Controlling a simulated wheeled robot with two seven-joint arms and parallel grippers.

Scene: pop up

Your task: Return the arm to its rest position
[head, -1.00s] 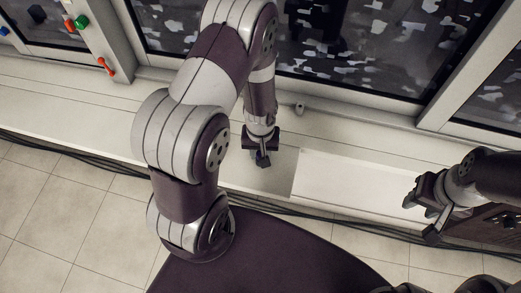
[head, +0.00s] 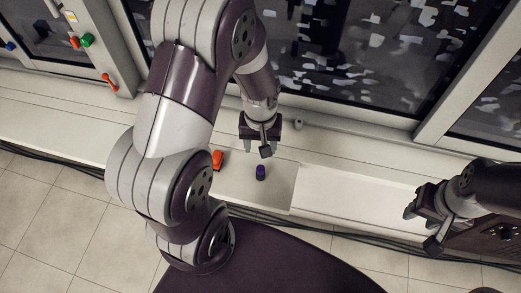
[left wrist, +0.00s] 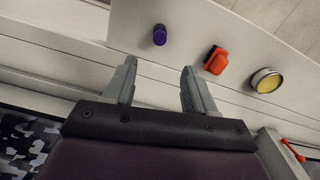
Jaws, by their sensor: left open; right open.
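My left arm comes in from the left in the head view. Its gripper (head: 264,148) hangs over the white ledge near the window, open and empty. In the left wrist view its two fingers (left wrist: 159,72) stand apart with nothing between them. My right gripper (head: 428,220) is at the right of the head view, open, with nothing seen in it.
A small purple cylinder (head: 261,172) and an orange object (head: 217,160) are on the grey panel (head: 282,186) by the left gripper. The left wrist view also shows a round yellow-topped thing (left wrist: 265,80). Window frames (head: 455,75) stand behind the ledge.

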